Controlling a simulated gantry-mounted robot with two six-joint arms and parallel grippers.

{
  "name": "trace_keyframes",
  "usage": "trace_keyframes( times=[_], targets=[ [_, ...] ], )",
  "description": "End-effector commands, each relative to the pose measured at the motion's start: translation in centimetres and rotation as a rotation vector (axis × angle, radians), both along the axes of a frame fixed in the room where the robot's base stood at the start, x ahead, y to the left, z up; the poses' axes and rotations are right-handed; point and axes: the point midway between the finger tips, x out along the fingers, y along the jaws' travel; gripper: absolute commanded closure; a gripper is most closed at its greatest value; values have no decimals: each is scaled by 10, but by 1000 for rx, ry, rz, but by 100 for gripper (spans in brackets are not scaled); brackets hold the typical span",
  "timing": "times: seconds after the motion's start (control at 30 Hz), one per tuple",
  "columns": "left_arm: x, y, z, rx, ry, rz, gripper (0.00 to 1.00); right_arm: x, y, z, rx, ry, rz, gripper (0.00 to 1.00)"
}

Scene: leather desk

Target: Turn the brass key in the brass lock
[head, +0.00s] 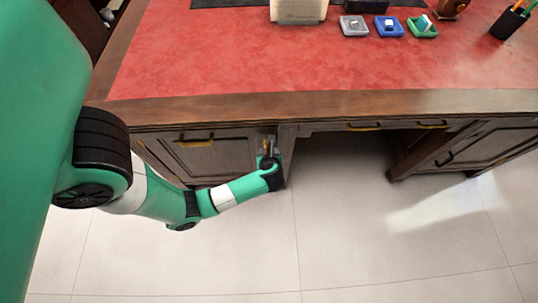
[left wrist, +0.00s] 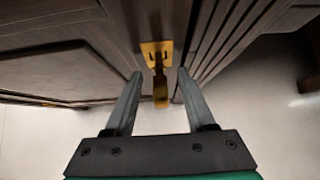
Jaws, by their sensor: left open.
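The brass lock (left wrist: 150,47) is a flat plate on the dark wooden front of the desk, in the upper middle of the left wrist view. The brass key (left wrist: 160,92) sticks out of it toward me, with its flat head hanging between my fingers. My left gripper (left wrist: 159,74) is open, with one grey finger on each side of the key and a visible gap on both sides. In the head view my left gripper (head: 268,148) is at the right edge of the left cabinet, where it largely hides the lock and key. My right gripper is not in view.
The desk (head: 330,105) has a red leather top and a wooden front edge above my left arm. A cabinet door with a brass handle (head: 195,142) is left of the gripper. An open knee space is to the right. Small coloured trays (head: 389,27) stand far back on top.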

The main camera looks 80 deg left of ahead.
Motion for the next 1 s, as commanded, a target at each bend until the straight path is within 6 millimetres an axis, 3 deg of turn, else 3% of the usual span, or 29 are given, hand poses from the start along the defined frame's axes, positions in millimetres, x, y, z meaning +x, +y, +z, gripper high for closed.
trace_keyframes(
  times=[0.23,0.53,0.73,0.77,0.87,1.0],
  targets=[
    [0,1,0,0,-1,-1,45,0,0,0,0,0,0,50],
    [0,1,0,0,-1,-1,99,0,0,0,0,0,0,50],
    [0,1,0,0,0,0,100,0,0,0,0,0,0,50],
    [0,1,0,0,-1,1,84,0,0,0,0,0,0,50],
    [0,1,0,0,-1,1,100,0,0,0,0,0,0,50],
    [0,1,0,0,-1,1,100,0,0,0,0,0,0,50]
  ],
)
